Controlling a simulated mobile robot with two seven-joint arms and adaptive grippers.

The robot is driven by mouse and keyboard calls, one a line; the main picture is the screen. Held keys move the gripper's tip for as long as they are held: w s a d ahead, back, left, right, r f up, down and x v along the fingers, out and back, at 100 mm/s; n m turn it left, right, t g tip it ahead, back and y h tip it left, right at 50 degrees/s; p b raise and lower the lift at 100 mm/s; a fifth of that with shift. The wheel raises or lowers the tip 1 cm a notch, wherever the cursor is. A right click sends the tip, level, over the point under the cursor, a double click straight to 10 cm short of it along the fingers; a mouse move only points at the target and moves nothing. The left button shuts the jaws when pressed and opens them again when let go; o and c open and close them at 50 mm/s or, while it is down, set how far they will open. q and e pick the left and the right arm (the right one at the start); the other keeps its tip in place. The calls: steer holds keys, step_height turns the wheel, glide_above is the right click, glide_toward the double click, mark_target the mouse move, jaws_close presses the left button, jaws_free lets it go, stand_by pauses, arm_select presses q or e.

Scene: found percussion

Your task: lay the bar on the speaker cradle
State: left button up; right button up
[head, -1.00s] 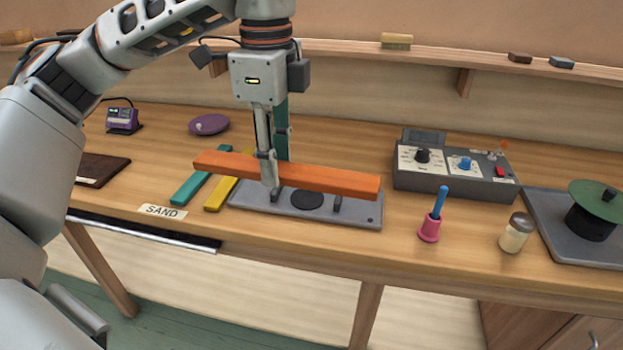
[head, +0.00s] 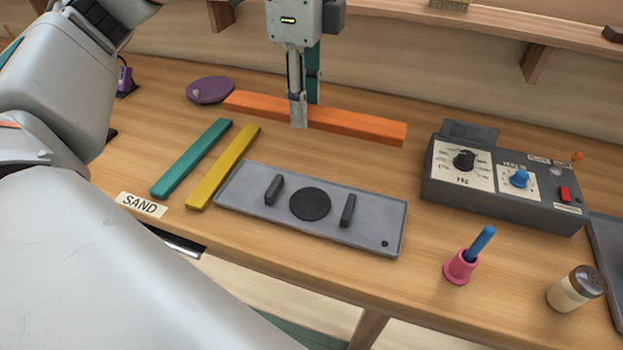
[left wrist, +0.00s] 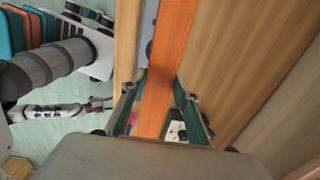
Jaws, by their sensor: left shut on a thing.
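The orange bar (head: 355,125) is held crosswise in my left gripper (head: 299,122), which is shut on it near its middle. In the left wrist view the bar (left wrist: 171,50) runs lengthwise between the two fingers (left wrist: 158,110). In the head view the bar appears behind the speaker cradle, apart from it; its height above the table is hard to judge. The speaker cradle is a grey plate (head: 265,222) with a round black speaker (head: 310,204) between two dark upright supports (head: 274,190) (head: 347,210). Its top is empty. My right gripper may be the small blurred end at left in the wrist view.
Teal (head: 192,158) and yellow (head: 224,167) bars lie left of the cradle, by a SAND label (head: 141,205). A control box (head: 505,177) stands right, with a pink holder (head: 460,268) and a shaker (head: 575,290) in front. A purple dish (head: 210,89) sits behind.

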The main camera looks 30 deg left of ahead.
arm_select(q)
step_height(320, 180, down, 17)
steer(key=shift+f+b, duration=0.1)
steer(key=shift+b, duration=0.4)
steer(key=shift+f, duration=0.3)
arm_select(e)
steer(key=shift+s+f, duration=0.25)
steer(key=shift+f, duration=0.6)
arm_select(q)
steer(key=shift+f+b, duration=0.35)
steer(key=shift+f, duration=0.15)
arm_select(e)
steer(key=shift+s+f, duration=0.1)
steer(key=shift+f, duration=0.3)
arm_select(q)
steer(key=o, duration=1.2)
arm_select(e)
steer(key=shift+r, duration=0.1)
